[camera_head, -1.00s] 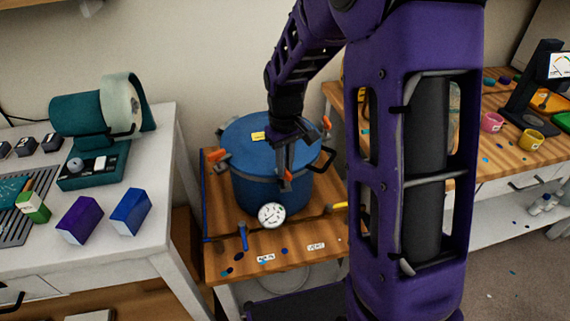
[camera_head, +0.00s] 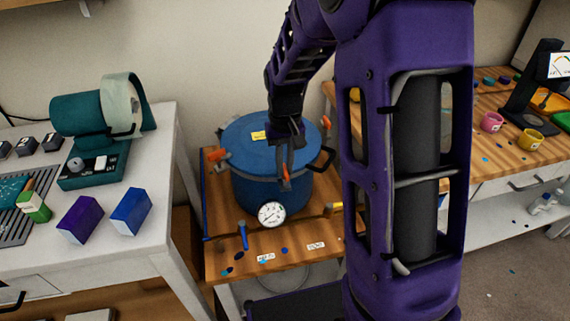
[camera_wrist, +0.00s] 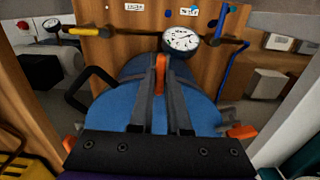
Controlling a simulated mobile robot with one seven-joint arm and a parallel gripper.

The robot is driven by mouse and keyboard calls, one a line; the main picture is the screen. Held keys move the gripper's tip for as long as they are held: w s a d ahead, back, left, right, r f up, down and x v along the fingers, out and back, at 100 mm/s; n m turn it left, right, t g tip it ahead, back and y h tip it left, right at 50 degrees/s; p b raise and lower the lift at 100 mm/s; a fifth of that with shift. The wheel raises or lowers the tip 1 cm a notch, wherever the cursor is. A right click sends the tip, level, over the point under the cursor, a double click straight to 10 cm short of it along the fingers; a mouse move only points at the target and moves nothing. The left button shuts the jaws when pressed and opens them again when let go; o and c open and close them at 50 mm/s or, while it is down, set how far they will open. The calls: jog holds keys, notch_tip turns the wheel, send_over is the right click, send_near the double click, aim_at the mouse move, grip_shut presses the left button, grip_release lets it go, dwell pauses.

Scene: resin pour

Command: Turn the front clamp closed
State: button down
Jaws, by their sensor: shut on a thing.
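The blue pressure pot (camera_head: 255,185) stands on a small wooden bench. Its front clamp (camera_wrist: 160,72) has an orange handle, which points towards the gauge side in the wrist view. My gripper (camera_wrist: 161,92) is shut on this handle, with a finger on each side. In the head view my gripper (camera_head: 285,165) reaches down over the pot's front rim, and only a bit of the orange handle (camera_head: 287,181) shows below the fingers. The fingers hide the rest of the clamp.
Other orange clamps sit at the pot's left (camera_head: 217,154) and back right (camera_head: 326,122). A black loop handle (camera_wrist: 75,90) juts from the pot's side. A gauge (camera_head: 271,214) stands in front, between the blue-handled valve (camera_head: 243,234) and the yellow-handled valve (camera_head: 333,209). A white table (camera_head: 160,240) is at left.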

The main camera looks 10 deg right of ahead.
aim_at(285, 169)
jog(key=c, duration=0.9)
grip_release()
notch_tip(285, 169, up, 18)
jog(key=shift+f+p, duration=0.25)
jog(key=shift+p, duration=0.85)
